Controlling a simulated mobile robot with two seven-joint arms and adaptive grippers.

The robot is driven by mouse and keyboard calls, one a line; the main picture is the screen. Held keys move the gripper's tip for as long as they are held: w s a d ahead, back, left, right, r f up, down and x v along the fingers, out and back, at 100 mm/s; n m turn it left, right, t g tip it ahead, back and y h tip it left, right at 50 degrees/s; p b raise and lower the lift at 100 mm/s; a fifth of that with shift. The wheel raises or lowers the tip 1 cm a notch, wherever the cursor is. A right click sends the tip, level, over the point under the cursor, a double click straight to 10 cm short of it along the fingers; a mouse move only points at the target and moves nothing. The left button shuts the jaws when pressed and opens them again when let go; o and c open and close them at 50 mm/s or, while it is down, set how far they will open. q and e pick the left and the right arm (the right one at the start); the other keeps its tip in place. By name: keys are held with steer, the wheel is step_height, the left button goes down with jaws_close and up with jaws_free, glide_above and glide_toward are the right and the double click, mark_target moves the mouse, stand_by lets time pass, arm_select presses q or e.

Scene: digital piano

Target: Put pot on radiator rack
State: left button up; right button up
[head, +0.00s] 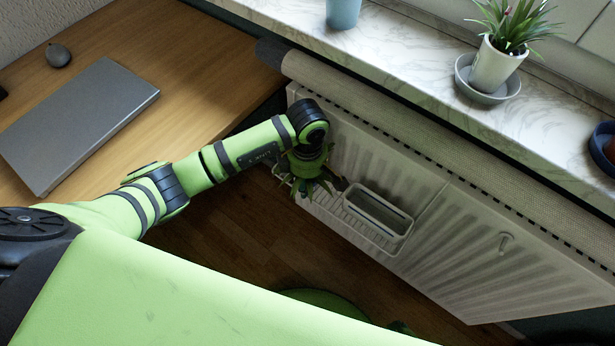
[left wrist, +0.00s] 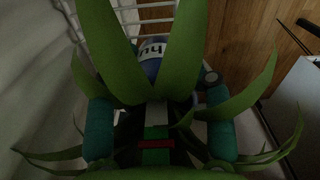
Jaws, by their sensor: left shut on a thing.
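My left gripper (head: 308,160) hangs in front of the radiator, over the left part of the white wire rack (head: 372,233). It is shut on a potted plant with green pointed leaves (head: 312,186). In the left wrist view, the leaves fill much of the picture. A blue pot with a white label (left wrist: 152,48) shows partly between them, beyond the finger pads of the left gripper (left wrist: 160,110). The rack's white bars (left wrist: 125,14) show beyond the pot. I cannot tell whether the pot touches the rack. My right gripper is not in view.
A grey rectangular container (head: 378,211) sits in the rack's right part. The radiator (head: 440,215) stands behind, under a marble sill (head: 400,50) with a potted plant (head: 494,65) and a blue cup (head: 343,12). A wooden desk (head: 170,80) with a laptop (head: 80,125) is left.

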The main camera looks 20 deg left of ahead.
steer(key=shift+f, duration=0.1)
arm_select(q)
steer(key=o, duration=1.4)
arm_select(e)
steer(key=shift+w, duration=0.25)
arm_select(q)
steer(key=shift+r, duration=0.25)
step_height(320, 180, up, 12)
steer(key=shift+f, duration=0.1)
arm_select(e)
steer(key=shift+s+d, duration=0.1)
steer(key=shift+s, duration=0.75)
